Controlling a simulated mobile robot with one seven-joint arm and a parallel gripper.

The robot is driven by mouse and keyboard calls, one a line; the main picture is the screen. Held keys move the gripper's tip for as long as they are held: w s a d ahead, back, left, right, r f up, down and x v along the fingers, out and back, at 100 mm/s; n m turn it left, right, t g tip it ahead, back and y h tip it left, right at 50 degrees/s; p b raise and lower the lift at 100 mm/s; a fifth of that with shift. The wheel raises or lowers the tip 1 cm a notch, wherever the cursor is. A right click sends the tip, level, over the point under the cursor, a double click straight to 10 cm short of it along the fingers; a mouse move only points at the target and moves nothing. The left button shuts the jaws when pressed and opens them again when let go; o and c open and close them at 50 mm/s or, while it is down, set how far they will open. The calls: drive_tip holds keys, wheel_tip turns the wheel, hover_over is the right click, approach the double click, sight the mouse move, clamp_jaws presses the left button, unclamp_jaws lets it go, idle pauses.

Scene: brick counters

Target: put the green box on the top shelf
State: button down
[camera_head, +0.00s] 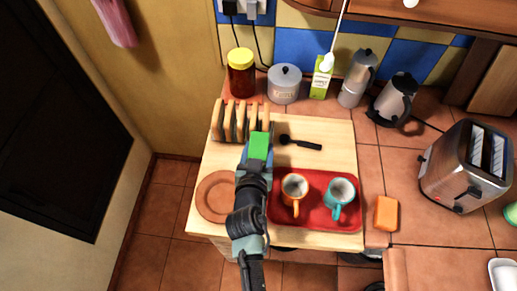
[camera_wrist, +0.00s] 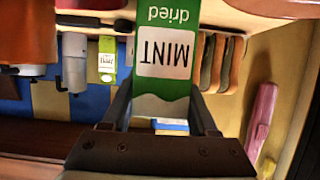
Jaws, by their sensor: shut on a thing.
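The green box (camera_head: 259,145) is at the end of my arm, above the wooden board. In the head view my gripper (camera_head: 256,163) is seen from above, and the box hides part of the board. A brown wooden shelf (camera_head: 430,18) runs along the wall at the upper right; only part of it shows, and I cannot tell whether it is the top one.
The wooden board (camera_head: 330,130) holds a rack (camera_head: 217,118), a red tray (camera_head: 317,222) with two mugs, and a black spoon (camera_head: 301,143). Behind stand a jar (camera_head: 241,75), a grey canister (camera_head: 284,84), a carton (camera_head: 320,78) and a moka pot (camera_head: 357,78). A toaster (camera_head: 465,168) stands right.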

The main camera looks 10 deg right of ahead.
drive_tip(key=shift+f, duration=0.15)
drive_tip(key=shift+c, duration=0.9)
unclamp_jaws()
